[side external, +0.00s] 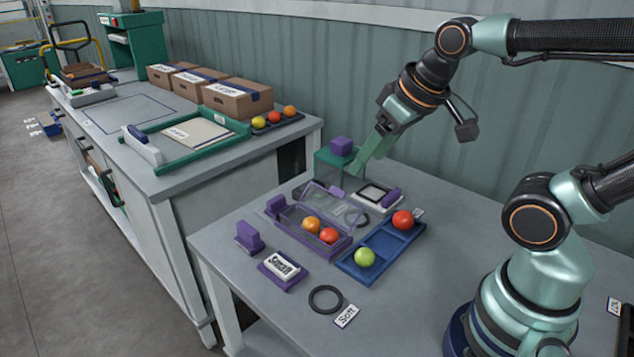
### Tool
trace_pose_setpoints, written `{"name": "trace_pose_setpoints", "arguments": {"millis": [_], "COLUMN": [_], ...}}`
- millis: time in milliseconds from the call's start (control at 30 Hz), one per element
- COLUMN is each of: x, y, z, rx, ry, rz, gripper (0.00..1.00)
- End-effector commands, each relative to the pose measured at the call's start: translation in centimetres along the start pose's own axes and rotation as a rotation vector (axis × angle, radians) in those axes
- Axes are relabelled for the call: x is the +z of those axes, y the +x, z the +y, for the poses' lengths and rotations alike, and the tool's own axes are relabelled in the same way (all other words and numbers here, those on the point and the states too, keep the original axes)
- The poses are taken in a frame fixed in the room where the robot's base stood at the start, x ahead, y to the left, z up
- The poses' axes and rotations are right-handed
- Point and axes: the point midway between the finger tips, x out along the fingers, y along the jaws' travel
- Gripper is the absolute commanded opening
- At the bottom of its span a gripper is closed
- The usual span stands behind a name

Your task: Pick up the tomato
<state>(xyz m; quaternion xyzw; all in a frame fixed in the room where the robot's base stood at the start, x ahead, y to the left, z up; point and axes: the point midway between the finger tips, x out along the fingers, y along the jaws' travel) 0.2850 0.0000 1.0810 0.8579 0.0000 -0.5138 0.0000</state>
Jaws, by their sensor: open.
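A red tomato (402,219) sits in the far right compartment of a blue tray (384,253). A yellow-green tomato (364,257) sits in the tray's nearer compartment. An orange tomato (311,224) and another red tomato (329,235) lie in a clear container with a purple base (316,243), its clear lid raised. My gripper (357,165) is open and holds no tomato. It is above the far part of the table, next to a green box (330,167), pointing down and left. One finger largely hides the other.
A scale-like device (375,196) is behind the tray. A dark ring (325,299) and a purple "Small" stand (283,269) are in front. Tomatoes and cartons (238,98) occupy the left bench.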

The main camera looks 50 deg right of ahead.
Motion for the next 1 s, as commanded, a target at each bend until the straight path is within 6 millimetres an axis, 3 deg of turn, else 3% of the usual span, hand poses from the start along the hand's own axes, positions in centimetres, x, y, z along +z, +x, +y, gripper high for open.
{"name": "trace_pose_setpoints", "arguments": {"millis": [400,433,467,500,833,1000], "x": [0.0,0.0,0.0,0.0,0.0,0.4], "y": [0.0,0.0,0.0,0.0,0.1,1.6], "z": [0.0,0.0,0.0,0.0,0.0,0.3], "rx": [0.0,0.0,0.0,0.0,0.0,-0.004], "ry": [0.0,0.0,0.0,0.0,-0.017,-0.204], "rz": [0.0,0.0,0.0,0.0,-0.007,-0.08], "gripper": [0.69,0.72,0.84,0.89,0.89,0.89]}}
